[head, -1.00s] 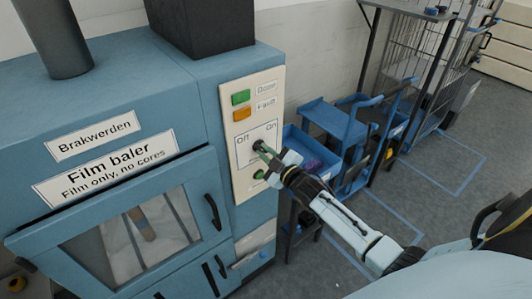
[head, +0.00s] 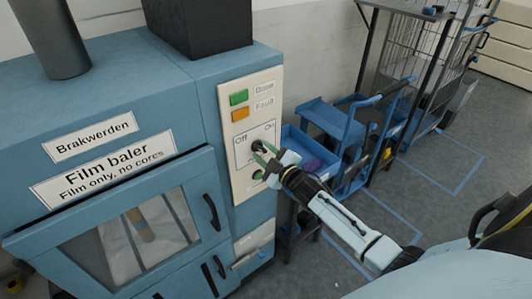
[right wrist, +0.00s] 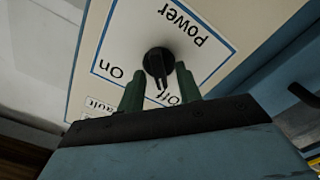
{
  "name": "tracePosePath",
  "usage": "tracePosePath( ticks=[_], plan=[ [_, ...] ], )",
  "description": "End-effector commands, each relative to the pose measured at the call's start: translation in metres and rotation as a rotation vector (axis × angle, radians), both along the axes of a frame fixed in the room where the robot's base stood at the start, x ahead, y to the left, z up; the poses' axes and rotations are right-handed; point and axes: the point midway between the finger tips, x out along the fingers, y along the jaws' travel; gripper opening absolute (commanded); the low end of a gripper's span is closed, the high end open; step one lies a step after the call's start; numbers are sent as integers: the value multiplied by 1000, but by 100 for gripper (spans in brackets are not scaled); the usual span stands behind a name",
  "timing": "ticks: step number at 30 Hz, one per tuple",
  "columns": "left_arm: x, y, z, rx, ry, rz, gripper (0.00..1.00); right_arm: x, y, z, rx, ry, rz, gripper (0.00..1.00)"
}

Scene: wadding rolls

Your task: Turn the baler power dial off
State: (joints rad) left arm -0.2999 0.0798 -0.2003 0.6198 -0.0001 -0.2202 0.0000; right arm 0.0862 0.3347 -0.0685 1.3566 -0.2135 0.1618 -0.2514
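The power dial (head: 259,146) is a small black knob on the cream control panel (head: 229,126) of the blue film baler. In the right wrist view the dial (right wrist: 158,61) appears upside down, with On at left and Off at lower right. Its ridge points down in that view, between the two words and nearer Off. My right gripper (head: 264,155) is at the panel, in front of the dial. Its green fingers (right wrist: 160,88) are apart, with the dial ahead of the gap; contact cannot be told. My left gripper is out of view.
A green Done light (head: 239,97) and an orange Fault light (head: 240,114) sit above the dial. A green button (head: 257,175) is below it, close to my right gripper. A blue cart (head: 335,125) stands right of the baler.

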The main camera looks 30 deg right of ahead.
Motion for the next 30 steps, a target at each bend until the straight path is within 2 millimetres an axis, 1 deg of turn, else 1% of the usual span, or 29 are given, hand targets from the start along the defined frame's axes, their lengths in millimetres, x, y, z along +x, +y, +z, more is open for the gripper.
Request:
tracePosePath(
  ticks=[4,7,11,15,21,25,30],
  plan=[
    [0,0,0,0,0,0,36,-7,-1,0,0,0,0,35],
    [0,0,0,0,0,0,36,-20,-2,-1,0,2,1,35],
    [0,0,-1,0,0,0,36,-45,-3,-2,1,3,0,35],
    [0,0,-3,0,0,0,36,-74,-6,-2,1,3,0,35],
    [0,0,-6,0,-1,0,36,-110,-8,-1,0,3,0,35],
    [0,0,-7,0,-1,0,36,-125,-10,-1,0,1,0,35],
    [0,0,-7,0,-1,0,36,-133,-11,0,0,0,0,35]
  ],
)
